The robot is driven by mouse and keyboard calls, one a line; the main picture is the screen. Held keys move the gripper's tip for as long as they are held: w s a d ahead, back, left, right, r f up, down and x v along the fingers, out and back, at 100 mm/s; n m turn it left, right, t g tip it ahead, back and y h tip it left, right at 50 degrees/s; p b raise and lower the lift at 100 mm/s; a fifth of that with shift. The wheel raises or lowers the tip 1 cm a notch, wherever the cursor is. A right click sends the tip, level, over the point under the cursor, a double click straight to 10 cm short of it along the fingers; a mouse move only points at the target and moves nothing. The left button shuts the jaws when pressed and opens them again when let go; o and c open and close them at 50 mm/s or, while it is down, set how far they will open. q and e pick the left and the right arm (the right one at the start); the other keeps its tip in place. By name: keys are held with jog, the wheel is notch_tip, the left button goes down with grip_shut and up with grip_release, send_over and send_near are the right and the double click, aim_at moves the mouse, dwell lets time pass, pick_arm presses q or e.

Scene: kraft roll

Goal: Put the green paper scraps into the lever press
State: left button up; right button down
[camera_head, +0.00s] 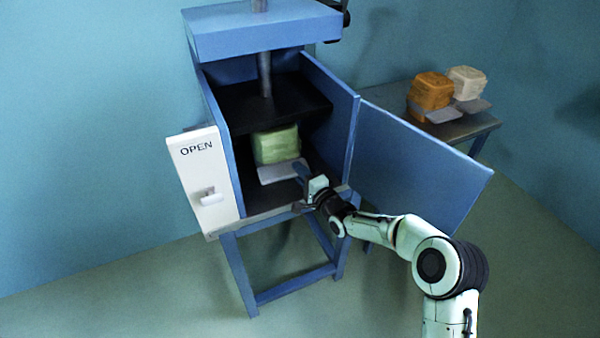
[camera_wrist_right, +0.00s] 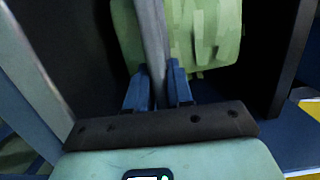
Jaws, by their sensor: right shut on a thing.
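The green paper scraps (camera_head: 277,145) are a pale green block inside the open blue lever press (camera_head: 222,135), below its dark press plate (camera_head: 265,100). The block rests on a light grey tray (camera_head: 280,172). My right gripper (camera_head: 305,178) is at the front opening of the press, at the tray's front right. In the right wrist view the fingers (camera_wrist_right: 158,85) are shut on a grey strip (camera_wrist_right: 151,35), seemingly the tray's edge, with the green scraps (camera_wrist_right: 205,35) just beyond. The fingertips' exact contact is partly hidden. My left gripper is not in view.
The blue door (camera_head: 415,165) stands open to the right, beside my right forearm. A white panel marked OPEN with a handle (camera_head: 212,197) is on the left. A side table (camera_head: 455,128) holds an orange block (camera_head: 431,92) and a cream block (camera_head: 467,82) on grey trays.

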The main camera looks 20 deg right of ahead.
jog(key=shift+f+b, duration=0.35)
jog(key=shift+f, duration=0.1)
dwell(0.3)
jog(key=c, duration=0.9)
grip_release()
jog(key=shift+f, duration=0.1)
